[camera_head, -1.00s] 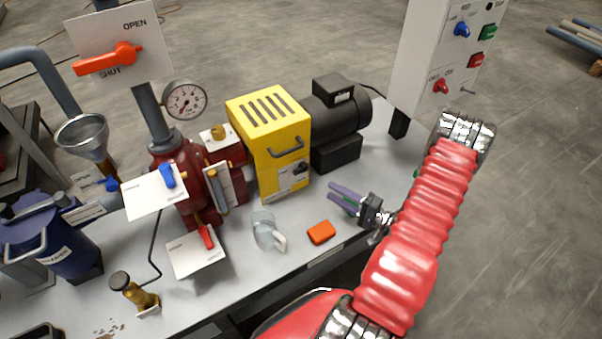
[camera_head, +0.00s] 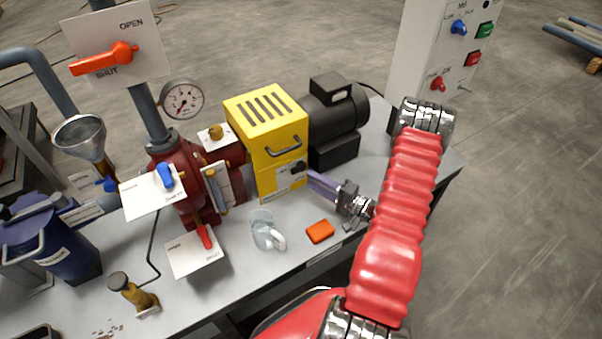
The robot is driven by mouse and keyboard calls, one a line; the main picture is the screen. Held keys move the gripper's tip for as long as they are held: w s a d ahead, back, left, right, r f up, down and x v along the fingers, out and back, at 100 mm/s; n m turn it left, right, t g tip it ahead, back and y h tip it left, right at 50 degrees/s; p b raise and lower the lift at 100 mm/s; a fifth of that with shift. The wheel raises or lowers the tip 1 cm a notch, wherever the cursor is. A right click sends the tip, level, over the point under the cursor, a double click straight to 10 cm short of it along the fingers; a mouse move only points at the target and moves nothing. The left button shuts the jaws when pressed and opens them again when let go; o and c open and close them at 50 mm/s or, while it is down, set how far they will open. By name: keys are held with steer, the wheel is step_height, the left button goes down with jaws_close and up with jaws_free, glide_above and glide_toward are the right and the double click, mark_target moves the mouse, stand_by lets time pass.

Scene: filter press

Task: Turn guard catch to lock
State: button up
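The yellow guard (camera_head: 262,130) with a slotted top and a grey handle stands on the bench left of the black motor. Its catch (camera_head: 299,167) is a small dark piece on a pale plate low on the guard's front face, towards the right. Which way the catch is turned is too small to tell. My gripper (camera_head: 311,179) has purple fingers pointing left at the catch, just right of and below it. The fingers overlap in this view, so their gap is unclear. Contact with the catch cannot be made out.
The black motor (camera_head: 334,115) is behind my gripper. An orange block (camera_head: 320,231) and a clear jug (camera_head: 267,231) are on the bench in front. A control box (camera_head: 437,60) stands at the back right. The red pump (camera_head: 180,170) with valve plates is left of the guard.

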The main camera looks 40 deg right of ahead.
mark_target(298, 172)
steer(key=x, duration=0.6)
steer(key=shift+w+a, duration=0.1)
steer(key=shift+w, duration=0.1)
steer(key=shift+c, duration=0.6)
jaws_close()
